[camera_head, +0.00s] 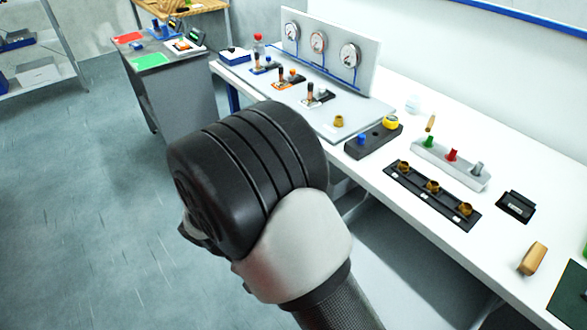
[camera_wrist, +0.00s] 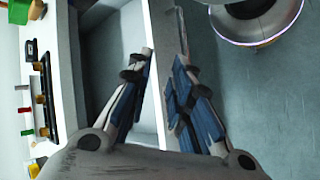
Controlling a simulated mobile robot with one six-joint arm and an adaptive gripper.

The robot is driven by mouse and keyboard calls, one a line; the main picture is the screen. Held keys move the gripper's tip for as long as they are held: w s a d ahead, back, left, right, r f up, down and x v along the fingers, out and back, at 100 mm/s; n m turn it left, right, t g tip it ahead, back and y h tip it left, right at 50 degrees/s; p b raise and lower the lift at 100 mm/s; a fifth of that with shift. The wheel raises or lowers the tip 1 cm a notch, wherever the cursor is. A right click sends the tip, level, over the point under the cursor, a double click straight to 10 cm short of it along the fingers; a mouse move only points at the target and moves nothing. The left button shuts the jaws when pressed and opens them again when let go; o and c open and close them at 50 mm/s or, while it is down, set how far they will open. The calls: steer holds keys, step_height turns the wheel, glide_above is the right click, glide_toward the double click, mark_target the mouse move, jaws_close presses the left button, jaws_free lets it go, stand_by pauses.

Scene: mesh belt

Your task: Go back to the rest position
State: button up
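Nothing shows between the pads. It is over the floor beside the front edge of the white table, clear of the things on it. In the head view my dark wrist joint and pale arm link fill the middle, and the fingers are hidden behind them. The white table (camera_head: 405,213) runs along the right side of the head view.
On the table are a gauge panel (camera_head: 330,52), a black strip with brass fittings (camera_head: 415,186), a grey holder with coloured plugs (camera_head: 466,173), a black block (camera_head: 372,143) and a wooden piece (camera_head: 532,258). A grey cabinet (camera_head: 180,98) stands behind. Floor at left is free.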

steer(key=s+d+r+t+y, duration=0.3)
steer(key=d+r, duration=0.3)
steer(key=r, duration=0.4)
steer(key=s+d+r+m+t+y, duration=0.1)
steer(key=s+d+r+t+y, duration=0.2)
steer(key=d+r+y, duration=0.3)
step_height(320, 180, up, 6)
steer(key=shift+s+d+f+t, duration=0.25)
steer(key=shift+s+d+t, duration=0.15)
steer(key=shift+s+d, duration=0.35)
